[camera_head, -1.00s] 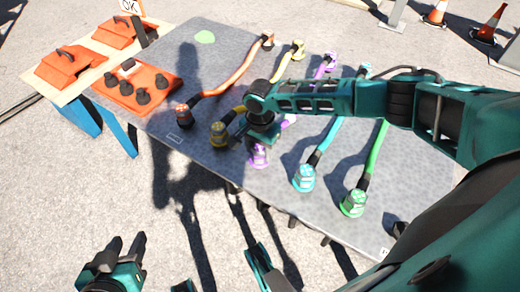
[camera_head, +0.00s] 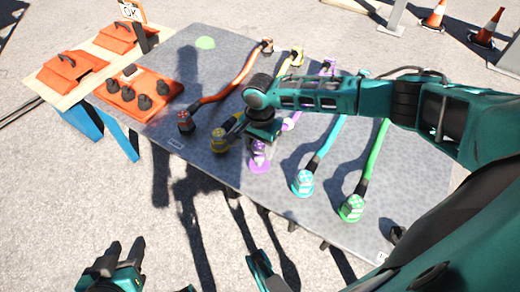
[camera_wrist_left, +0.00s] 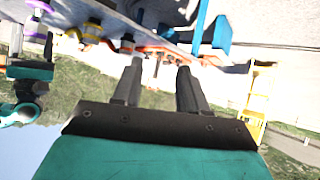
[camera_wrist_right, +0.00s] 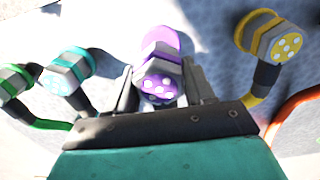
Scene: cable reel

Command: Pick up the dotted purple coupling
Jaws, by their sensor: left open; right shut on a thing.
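The dotted purple coupling (camera_head: 259,155) is at the near edge of the grey table, on the end of a purple cable (camera_head: 292,121). In the right wrist view the coupling (camera_wrist_right: 159,75) shows its white dots between my right gripper's fingers. My right gripper (camera_wrist_right: 160,88) is shut on it; in the head view this gripper (camera_head: 262,138) hides part of the coupling. Whether the coupling is off the table I cannot tell. My left gripper (camera_head: 118,262) is open and empty, low at the left, away from the table; its spread fingers show in the left wrist view (camera_wrist_left: 158,80).
A yellow coupling (camera_head: 219,141) lies close left of the purple one, a cyan coupling (camera_head: 302,183) to its right. A green coupling (camera_head: 352,208) and an orange one (camera_head: 185,122) are further out. An orange socket block (camera_head: 150,88) stands at the table's left.

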